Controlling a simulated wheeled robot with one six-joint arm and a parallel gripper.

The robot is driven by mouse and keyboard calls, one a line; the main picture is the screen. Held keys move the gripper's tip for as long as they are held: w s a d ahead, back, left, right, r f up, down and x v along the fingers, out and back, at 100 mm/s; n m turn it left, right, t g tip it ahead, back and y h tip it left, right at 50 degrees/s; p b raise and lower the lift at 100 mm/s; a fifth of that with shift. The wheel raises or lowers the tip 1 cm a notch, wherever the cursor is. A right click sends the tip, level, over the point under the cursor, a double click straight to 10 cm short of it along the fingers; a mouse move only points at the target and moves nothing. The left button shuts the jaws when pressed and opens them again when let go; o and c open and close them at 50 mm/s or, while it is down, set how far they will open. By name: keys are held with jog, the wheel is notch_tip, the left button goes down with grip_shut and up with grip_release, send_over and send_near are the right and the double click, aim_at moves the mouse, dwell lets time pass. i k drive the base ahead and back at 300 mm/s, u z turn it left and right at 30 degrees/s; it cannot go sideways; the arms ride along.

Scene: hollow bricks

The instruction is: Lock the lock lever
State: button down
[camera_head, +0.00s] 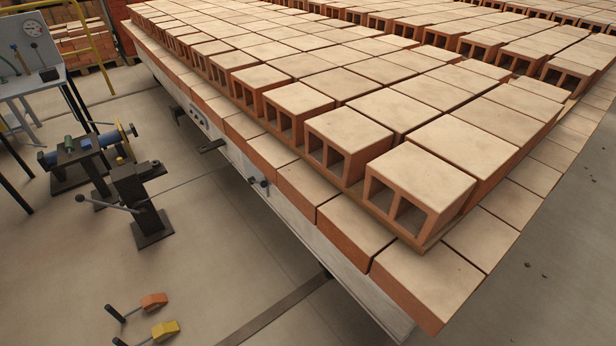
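A black post on a floor plate (150,215) stands at the left, and a grey lever (108,204) with a dark knob sticks out from it to the left. At the bottom left are two small levers with dark knobs, one with an orange block (154,301) and one with a yellow block (165,330). I cannot tell which of these is the lock lever, or whether any is locked. A small dark fitting (258,182) is on the side of the brick-laden platform. My gripper is not in view.
Hollow bricks (421,178) in rows cover the long platform (330,262), which fills the middle and right. A bench machine with blue ends (70,155) and a gauge panel (33,52) stand at the left. The floor (215,245) between the post and platform is mostly clear.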

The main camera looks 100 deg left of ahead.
aim_at(252, 181)
jog(key=u, duration=3.5)
jog(key=i, duration=1.65)
